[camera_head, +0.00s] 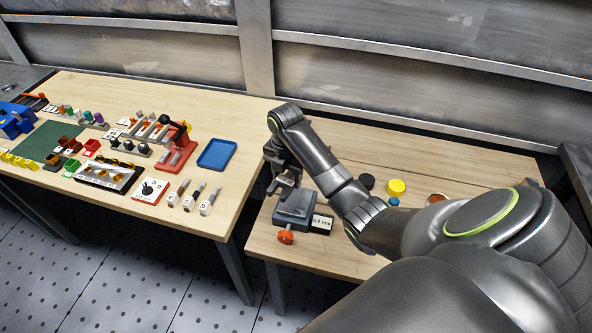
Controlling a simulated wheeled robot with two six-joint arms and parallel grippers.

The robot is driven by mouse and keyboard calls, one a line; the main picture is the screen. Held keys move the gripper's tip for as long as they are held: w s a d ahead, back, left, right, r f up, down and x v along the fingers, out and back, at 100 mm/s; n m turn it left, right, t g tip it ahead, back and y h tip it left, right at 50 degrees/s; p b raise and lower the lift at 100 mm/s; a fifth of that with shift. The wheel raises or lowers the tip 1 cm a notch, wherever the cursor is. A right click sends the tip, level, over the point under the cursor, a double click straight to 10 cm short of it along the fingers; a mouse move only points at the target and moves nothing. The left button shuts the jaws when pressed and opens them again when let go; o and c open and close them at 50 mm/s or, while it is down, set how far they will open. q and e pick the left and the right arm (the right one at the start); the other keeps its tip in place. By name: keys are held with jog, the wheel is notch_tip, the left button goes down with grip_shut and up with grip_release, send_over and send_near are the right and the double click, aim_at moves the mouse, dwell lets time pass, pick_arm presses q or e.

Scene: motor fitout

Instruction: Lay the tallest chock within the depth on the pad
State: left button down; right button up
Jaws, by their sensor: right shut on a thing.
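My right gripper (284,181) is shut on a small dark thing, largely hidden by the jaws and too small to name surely. It is just above a grey block-like fixture (295,209) with an orange knob (285,237), near the right table's left end. I cannot tell whether the held thing touches the fixture. A label reading about 0.5 mm (321,224) stands beside the fixture. Several small labelled pieces (209,202) lie at the left table's front edge; I cannot tell if these are chocks. A green pad (46,139) lies at the far left. My left gripper is out of view.
A blue tray (217,154), a red press-like tool (176,152) and several small parts crowd the left table (235,190). Yellow (396,187) and blue (393,202) round things lie beyond my right arm.

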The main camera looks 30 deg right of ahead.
aim_at(296, 199)
jog(key=f+n+b, duration=0.1)
jog(key=f+b, duration=0.1)
jog(key=d+f+n+b, duration=0.1)
jog(key=f+b, duration=0.1)
jog(key=b, duration=0.1)
jog(key=s+d+f+b, duration=0.1)
jog(key=f+b, duration=0.1)
jog(key=shift+d+f+n, duration=0.1)
jog(key=shift+f+n, duration=0.1)
jog(key=shift+n, duration=0.2)
dwell(0.3)
jog(key=shift+s+f+b, duration=0.1)
jog(key=shift+f+b, duration=0.35)
jog(key=shift+f, duration=0.15)
dwell(0.3)
jog(key=o, duration=1.5)
jog(key=shift+o, duration=0.2)
notch_tip(296, 199, up, 3)
jog(key=shift+r, duration=0.1)
notch_tip(296, 199, up, 14)
jog(key=p, duration=1.3)
jog(key=shift+r+p, duration=0.15)
jog(key=shift+p, duration=0.15)
